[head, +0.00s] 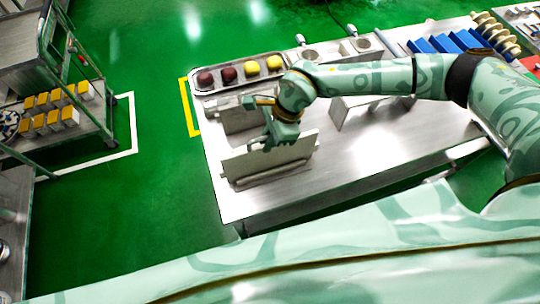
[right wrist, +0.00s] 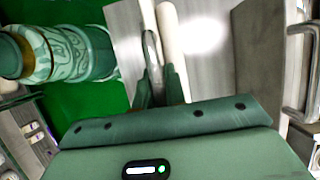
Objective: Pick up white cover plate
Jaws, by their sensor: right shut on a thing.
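A pale plate (head: 285,164) with a flanged lower edge stands upright near the left front corner of the metal table. My right gripper (head: 276,140) is at its upper edge, shut on it. The fingers partly hide the held edge. Whether the plate rests on the table or is slightly lifted, I cannot tell. My left gripper is not in view.
A tray of red and yellow round controls (head: 228,75) lies at the back left. Blue blocks (head: 445,43) stand at the back right. The table's front right (head: 390,150) is clear.

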